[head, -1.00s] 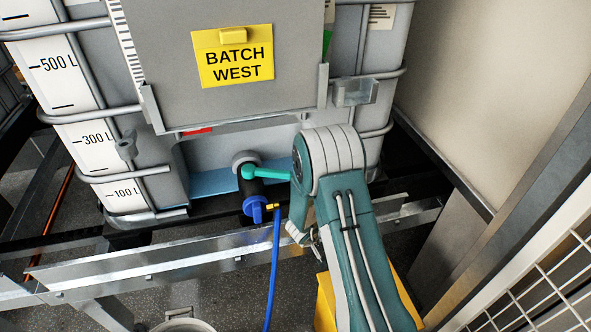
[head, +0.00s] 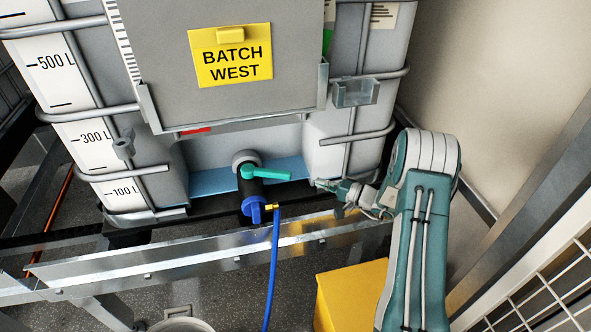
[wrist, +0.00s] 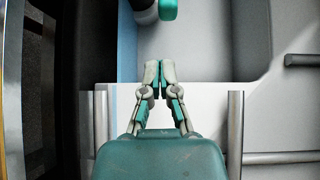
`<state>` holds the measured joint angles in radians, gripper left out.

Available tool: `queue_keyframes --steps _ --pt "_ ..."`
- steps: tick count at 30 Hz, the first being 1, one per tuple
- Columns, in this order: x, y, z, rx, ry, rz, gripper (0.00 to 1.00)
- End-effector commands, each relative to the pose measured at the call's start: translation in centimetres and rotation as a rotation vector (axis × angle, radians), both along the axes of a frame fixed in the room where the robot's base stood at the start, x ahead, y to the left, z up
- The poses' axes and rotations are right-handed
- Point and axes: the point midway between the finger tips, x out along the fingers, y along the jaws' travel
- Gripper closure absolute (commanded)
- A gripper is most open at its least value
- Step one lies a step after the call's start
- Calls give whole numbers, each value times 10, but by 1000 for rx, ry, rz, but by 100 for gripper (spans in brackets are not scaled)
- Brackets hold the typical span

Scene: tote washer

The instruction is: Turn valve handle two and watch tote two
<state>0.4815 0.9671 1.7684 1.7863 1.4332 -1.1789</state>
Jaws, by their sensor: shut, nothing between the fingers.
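A caged tote (head: 225,150) with volume marks on its left wall and a yellow "BATCH WEST" sign (head: 231,56) fills the head view; no number shows on it. At its bottom outlet is a teal valve handle (head: 270,173) on a black and blue valve body (head: 252,197). The handle points right, and its end also shows at the top of the wrist view (wrist: 168,9). My gripper (head: 321,185) is to the right of the handle, apart from it. In the wrist view my gripper's fingertips (wrist: 160,66) are together with nothing between them.
A blue hose (head: 273,270) hangs from the valve's brass fitting. A metal rail (head: 180,261) runs in front of the tote. A yellow box (head: 345,295) stands below my arm. A wire mesh guard (head: 545,285) is at the lower right, and a pale wall (head: 490,90) is at right.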

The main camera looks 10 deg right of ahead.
Motion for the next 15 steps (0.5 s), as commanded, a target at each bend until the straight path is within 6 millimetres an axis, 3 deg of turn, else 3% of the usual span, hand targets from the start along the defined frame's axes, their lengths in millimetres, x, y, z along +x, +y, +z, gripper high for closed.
queue_keyframes --steps 5,15 --pt "3 -2 9 38 -28 -7 100" --pt "41 41 9 35 -28 -3 100"
